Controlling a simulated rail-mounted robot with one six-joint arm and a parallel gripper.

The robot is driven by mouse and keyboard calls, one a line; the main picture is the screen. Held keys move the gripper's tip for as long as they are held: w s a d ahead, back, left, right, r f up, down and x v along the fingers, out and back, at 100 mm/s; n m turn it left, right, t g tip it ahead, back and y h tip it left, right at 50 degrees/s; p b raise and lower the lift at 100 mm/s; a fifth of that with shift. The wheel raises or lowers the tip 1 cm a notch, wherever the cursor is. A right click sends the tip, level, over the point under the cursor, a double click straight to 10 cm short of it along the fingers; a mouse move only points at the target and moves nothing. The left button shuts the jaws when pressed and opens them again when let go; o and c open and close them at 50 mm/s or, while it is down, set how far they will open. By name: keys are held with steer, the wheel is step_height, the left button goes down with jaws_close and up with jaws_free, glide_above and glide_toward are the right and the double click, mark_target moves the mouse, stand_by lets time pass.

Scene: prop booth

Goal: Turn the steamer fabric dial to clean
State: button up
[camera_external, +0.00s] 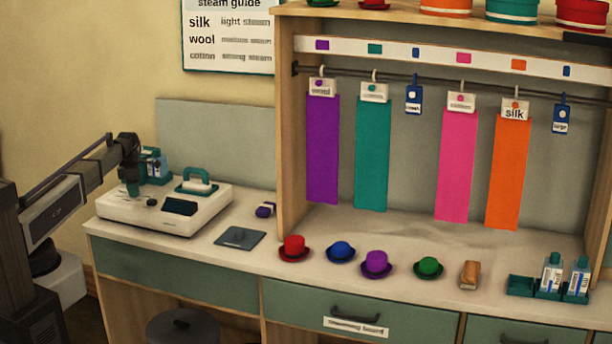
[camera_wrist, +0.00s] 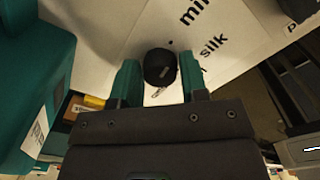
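The white steamer base (camera_external: 205,215) stands on the left part of the counter, with its teal-handled iron on top. In the wrist view a round black dial (camera_wrist: 160,66) sits on the steamer's pale panel. The printed words "silk" and, partly cut off, "mil" show beyond it to the upper right. I cannot tell which word the dial points to. My gripper (camera_wrist: 158,80) has teal fingers, one on each side of the dial, with visible gaps. In the external view my gripper (camera_external: 134,188) points down over the steamer's left end.
A small black knob (camera_external: 151,202) is on the steamer front. A steam guide (camera_external: 230,35) hangs behind. Hats and cloths are farther right.

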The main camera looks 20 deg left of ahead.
steer(key=c, duration=0.5)
steer(key=shift+c, duration=0.2)
